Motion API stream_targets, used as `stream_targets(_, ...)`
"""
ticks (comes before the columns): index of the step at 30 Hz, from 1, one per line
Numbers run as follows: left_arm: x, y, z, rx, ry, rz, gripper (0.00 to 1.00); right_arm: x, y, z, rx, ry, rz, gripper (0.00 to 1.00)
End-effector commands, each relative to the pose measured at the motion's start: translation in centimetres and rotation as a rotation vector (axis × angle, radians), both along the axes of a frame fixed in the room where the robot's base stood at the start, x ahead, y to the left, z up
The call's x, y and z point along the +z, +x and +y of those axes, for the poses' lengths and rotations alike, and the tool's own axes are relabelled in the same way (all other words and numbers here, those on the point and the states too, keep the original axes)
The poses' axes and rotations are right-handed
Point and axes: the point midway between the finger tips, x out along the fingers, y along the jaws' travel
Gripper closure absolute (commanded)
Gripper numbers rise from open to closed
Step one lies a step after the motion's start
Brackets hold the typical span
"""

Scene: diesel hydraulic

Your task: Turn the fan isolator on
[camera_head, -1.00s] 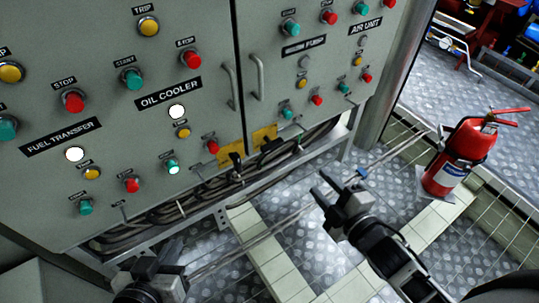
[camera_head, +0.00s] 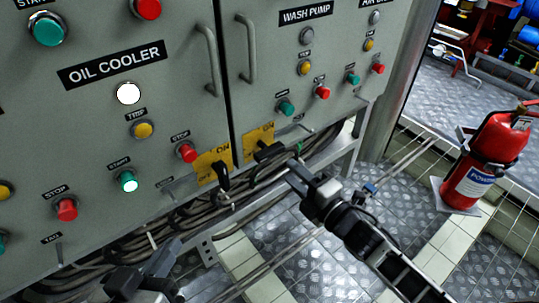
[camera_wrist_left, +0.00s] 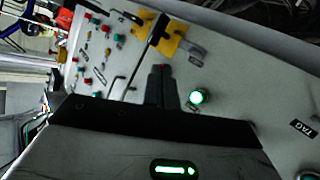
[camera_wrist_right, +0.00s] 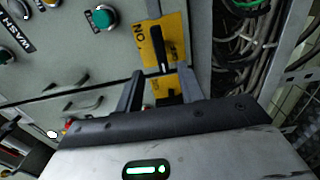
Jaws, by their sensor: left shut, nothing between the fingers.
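Two yellow isolator plates sit low on the grey cabinet, the left plate (camera_head: 204,163) and the right plate (camera_head: 259,136). The left plate's black handle (camera_head: 222,176) hangs downward, and ON and OFF lettering shows beside it. The right plate's black handle (camera_head: 267,151) sticks out. I cannot tell which one is the fan isolator. My left gripper (camera_head: 160,257) is shut and empty, below and left of the plates; its fingers (camera_wrist_left: 163,84) point toward a yellow plate (camera_wrist_left: 174,40). My right gripper (camera_head: 294,178) is open and empty near the right handle, which lies ahead of its fingers (camera_wrist_right: 162,88).
The cabinet carries several buttons, lamps and two door handles (camera_head: 209,60). Cables and a metal frame (camera_head: 210,248) run below the plates. A red fire extinguisher (camera_head: 484,160) stands at the right on the floor. Tread-plate floor is open at centre right.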

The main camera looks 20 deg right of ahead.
Motion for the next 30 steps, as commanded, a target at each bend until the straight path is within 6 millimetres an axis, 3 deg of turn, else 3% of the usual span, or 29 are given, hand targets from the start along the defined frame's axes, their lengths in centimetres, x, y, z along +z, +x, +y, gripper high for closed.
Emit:
stream_targets(6, 0.0, 0.1, -0.4, -0.003, -0.065, -0.009, 1.0, -0.2, 4.7, 1.7, 0.0, 0.0, -0.003, 0.62)
stream_targets(12, 0.3, 0.2, -0.6, -0.006, -0.116, -0.015, 1.0, -0.2, 7.7, 2.8, 0.0, 0.001, -0.001, 0.62)
stream_targets(18, 0.3, 0.1, -0.7, -0.009, -0.14, -0.013, 1.0, -0.1, 9.0, 3.3, 0.0, 0.001, 0.001, 0.62)
stream_targets(27, 0.8, 0.3, -0.8, -0.007, -0.15, -0.021, 1.0, -0.1, 9.2, 3.4, 0.0, 0.001, 0.003, 0.62)
stream_targets(30, 0.8, 0.3, -0.8, -0.006, -0.151, -0.023, 1.0, -0.1, 9.2, 3.4, 0.0, 0.002, 0.002, 0.9)
